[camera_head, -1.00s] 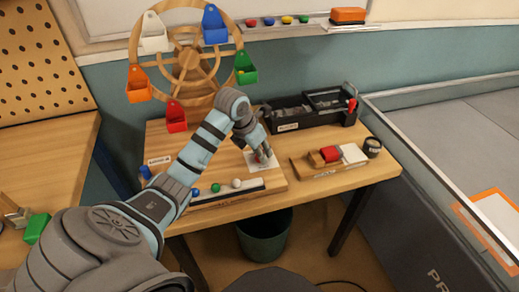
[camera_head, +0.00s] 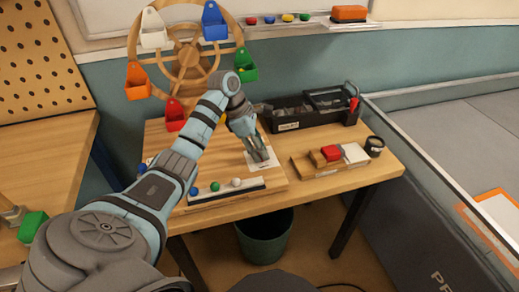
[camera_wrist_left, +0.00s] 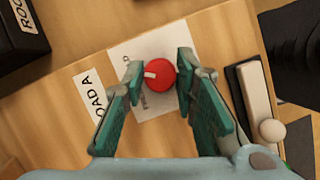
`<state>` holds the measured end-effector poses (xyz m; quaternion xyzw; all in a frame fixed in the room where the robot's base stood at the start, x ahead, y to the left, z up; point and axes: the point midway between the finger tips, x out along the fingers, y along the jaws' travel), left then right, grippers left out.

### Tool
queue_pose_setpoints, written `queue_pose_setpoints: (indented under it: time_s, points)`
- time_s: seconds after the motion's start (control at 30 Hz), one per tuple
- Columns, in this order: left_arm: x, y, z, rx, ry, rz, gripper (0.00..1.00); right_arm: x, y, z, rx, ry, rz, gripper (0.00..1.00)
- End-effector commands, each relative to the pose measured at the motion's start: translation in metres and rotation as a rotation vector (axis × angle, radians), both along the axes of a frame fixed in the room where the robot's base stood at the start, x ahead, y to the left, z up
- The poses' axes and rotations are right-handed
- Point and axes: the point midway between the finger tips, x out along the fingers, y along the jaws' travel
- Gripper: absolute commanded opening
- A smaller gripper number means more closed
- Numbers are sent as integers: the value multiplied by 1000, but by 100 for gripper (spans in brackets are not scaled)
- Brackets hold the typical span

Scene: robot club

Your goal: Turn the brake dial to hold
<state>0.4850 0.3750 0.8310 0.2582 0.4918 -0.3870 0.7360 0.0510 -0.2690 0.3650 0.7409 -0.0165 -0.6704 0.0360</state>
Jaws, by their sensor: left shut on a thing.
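The red round dial (camera_wrist_left: 160,74) with a white pointer mark sits on a white printed card (camera_wrist_left: 128,58) on the wooden board. The pointer mark lies on the dial's left side in the left wrist view; the printed words are too small to read. My left gripper (camera_wrist_left: 160,67) is shut on the dial, one finger on each side. In the head view my left gripper (camera_head: 262,157) is down at the white card (camera_head: 251,163) and hides the dial. My right gripper is not in view.
A wooden wheel (camera_head: 189,62) with coloured buckets stands behind the board. A rail with small balls (camera_head: 225,194) lies in front, close to the gripper.

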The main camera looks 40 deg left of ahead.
Motion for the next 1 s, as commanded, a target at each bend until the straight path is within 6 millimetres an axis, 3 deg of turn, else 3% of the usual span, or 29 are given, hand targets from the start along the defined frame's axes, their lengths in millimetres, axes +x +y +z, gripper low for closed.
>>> queue_pose_setpoints:
  time_s: [0.7, 0.73, 0.8, 0.87, 1.0]
  points:
    - [1, 1, 1, 4, -3, -89, 0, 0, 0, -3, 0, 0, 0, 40]
    - [1, 2, 1, 5, -3, -89, 28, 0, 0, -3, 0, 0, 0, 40]
    - [1, 1, 1, 4, -3, -89, 39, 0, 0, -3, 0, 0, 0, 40]
    - [1, 1, 1, 4, -3, -89, 45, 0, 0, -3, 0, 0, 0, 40]
    - [1, 1, 1, 3, -1, -91, 45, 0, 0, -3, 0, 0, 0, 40]
